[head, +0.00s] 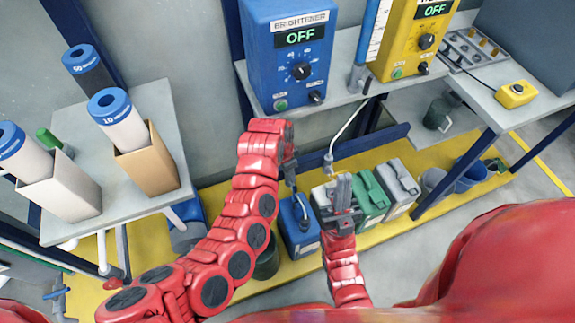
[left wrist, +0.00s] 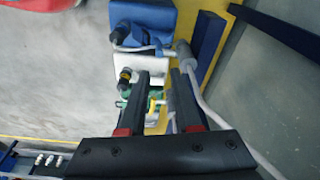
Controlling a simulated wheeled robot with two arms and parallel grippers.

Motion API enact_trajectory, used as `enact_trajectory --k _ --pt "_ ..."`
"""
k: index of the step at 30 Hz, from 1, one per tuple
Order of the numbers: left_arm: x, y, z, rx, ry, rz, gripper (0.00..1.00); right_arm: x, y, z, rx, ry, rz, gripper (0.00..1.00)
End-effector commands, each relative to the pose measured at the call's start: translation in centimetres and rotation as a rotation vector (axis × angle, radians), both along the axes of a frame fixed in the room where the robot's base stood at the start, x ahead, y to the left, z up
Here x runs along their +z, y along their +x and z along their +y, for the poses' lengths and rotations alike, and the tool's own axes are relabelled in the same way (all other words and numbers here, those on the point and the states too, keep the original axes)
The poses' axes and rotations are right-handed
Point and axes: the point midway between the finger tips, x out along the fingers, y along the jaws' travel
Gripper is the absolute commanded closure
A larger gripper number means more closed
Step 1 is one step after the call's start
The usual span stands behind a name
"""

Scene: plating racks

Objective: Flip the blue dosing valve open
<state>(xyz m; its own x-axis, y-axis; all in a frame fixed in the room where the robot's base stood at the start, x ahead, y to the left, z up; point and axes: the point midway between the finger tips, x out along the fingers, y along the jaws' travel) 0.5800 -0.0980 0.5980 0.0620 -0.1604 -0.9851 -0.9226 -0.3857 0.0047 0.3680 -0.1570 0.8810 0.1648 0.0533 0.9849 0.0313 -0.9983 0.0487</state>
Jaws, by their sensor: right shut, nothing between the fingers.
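A blue jug (head: 300,240) stands on the yellow floor strip, with a pale hose fitting at its top. It also shows in the left wrist view (left wrist: 148,18), with a dark cap (left wrist: 120,35) and a grey fitting. I cannot clearly pick out the blue dosing valve. My left gripper (head: 290,172) is above the jugs near the blue one. In the left wrist view its two fingers (left wrist: 162,78) are apart, with nothing clearly held between them. My right gripper (head: 343,188) is shut and empty, in front of the white jug (head: 322,196).
A green jug (head: 370,195) and a grey jug (head: 401,183) stand in the same row. The blue brightener unit (head: 288,30), reading OFF, and a yellow unit (head: 418,40) sit on a shelf above. A table (head: 85,225) with boxed cylinders is at the left.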

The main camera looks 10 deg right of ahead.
Motion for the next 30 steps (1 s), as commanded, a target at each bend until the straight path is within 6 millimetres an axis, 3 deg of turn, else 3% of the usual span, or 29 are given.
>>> enact_trajectory --k 3,9,30 --pt "1.8 -0.1 0.2 -0.001 -0.001 -0.002 0.68 0.2 0.0 0.0 0.0 0.0 0.0 1.0" --pt "2.9 -0.3 0.4 -0.003 -0.001 0.001 0.68 0.3 0.0 0.0 0.0 0.0 0.0 1.0" --pt "3.0 -0.3 0.4 -0.002 0.0 0.002 0.68 0.3 0.0 0.0 0.0 0.0 0.0 1.0"
